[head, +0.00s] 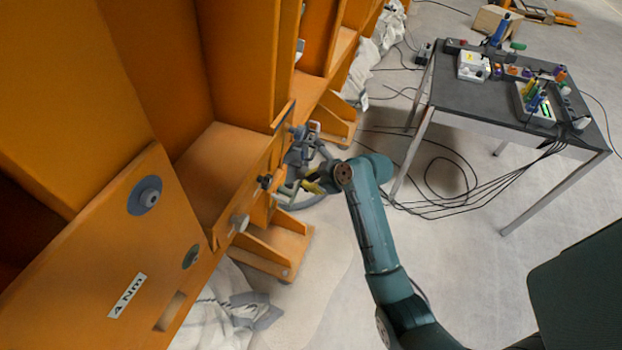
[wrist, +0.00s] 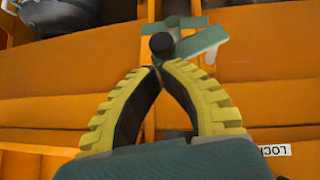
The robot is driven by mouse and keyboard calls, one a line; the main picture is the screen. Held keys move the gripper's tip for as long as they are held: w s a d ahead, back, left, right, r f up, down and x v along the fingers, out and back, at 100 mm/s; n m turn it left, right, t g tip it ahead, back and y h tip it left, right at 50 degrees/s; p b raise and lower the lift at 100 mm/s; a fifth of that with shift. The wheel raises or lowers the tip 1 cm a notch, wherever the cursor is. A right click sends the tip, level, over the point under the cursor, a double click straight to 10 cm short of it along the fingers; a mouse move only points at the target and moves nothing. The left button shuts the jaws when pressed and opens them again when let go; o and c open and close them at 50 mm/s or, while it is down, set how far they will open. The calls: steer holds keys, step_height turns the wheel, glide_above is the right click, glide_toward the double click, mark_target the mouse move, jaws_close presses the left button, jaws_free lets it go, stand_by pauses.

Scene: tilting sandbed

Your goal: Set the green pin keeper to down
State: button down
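The green pin keeper (wrist: 203,41) shows at the top of the wrist view as a pale green plate sticking out to the right. A dark round knob (wrist: 161,46) sits at its left end, on the orange frame. My gripper (wrist: 157,68) has yellow ribbed fingers whose tips meet just below the knob. It looks shut, with nothing visible between the fingers. Whether the tips touch the knob I cannot tell. In the head view my gripper (head: 308,187) is at the orange frame, beside a small pale green part (head: 288,190).
The orange steel frame (head: 180,240) fills the left. An upside-down label reading LOC (wrist: 276,150) is at the lower right of the wrist view. A black table (head: 480,100) with devices stands at the right, with cables (head: 440,190) on the floor below.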

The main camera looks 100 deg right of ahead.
steer(key=shift+s+d, duration=0.1)
stand_by(0.4)
steer(key=shift+d+p, duration=0.1)
steer(key=shift+p, duration=0.25)
steer(key=shift+d+f+t+y, duration=0.1)
steer(key=shift+f+t+y, duration=0.2)
steer(key=shift+t+y, duration=0.1)
